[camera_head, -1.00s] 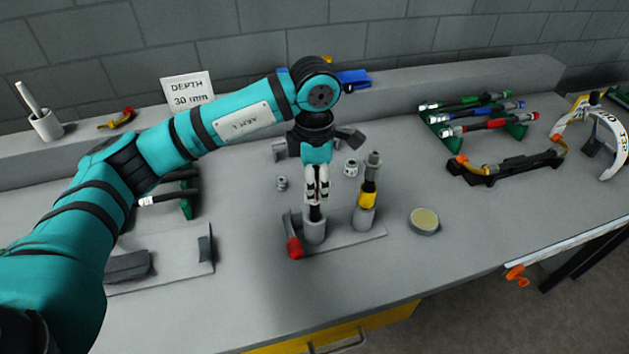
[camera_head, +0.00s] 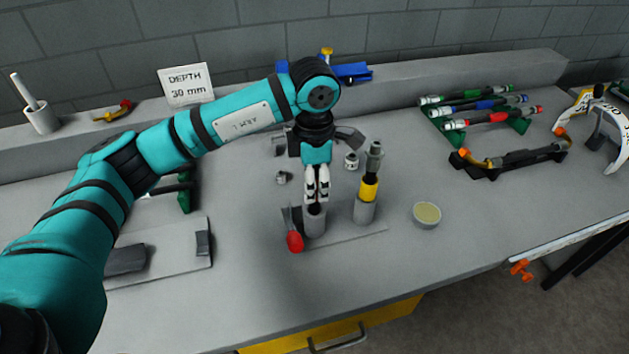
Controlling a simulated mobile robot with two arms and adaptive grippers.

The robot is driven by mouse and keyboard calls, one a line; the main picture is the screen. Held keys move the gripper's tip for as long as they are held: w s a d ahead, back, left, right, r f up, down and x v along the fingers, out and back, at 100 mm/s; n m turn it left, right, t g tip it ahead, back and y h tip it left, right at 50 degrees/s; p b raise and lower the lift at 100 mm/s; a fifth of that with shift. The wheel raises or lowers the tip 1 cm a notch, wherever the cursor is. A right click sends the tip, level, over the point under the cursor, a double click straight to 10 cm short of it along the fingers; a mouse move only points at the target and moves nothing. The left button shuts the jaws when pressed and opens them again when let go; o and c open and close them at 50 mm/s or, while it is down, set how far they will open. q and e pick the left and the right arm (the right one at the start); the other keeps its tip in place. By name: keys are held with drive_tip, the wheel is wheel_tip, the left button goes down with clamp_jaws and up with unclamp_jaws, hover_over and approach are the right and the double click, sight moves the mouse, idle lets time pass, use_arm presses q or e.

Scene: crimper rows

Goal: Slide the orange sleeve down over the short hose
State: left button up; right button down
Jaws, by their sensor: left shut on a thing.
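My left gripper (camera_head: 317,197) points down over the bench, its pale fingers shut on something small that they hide. Just below the fingertips a short dark hose (camera_head: 316,209) shows at the mouth of a grey upright holder (camera_head: 315,224). I cannot make out an orange sleeve there; the fingers cover that spot. To the right, a second dark hose stands upright in a grey holder (camera_head: 364,210), with a yellow-orange sleeve (camera_head: 369,189) around it and a grey fitting (camera_head: 375,155) on top. My right gripper is not in view.
A red-ended lever (camera_head: 294,242) sits beside the left holder. A round dish (camera_head: 427,215) stands right of the holders. Small metal fittings (camera_head: 351,160) lie behind. A rack of hoses (camera_head: 480,112) is at the right. The front bench is clear.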

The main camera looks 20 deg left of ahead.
use_arm(q)
drive_tip(key=shift+f+b, duration=0.35)
drive_tip(key=shift+f, duration=0.2)
drive_tip(key=o, duration=1)
drive_tip(key=shift+r, duration=0.1)
wheel_tip(320, 180, up, 12)
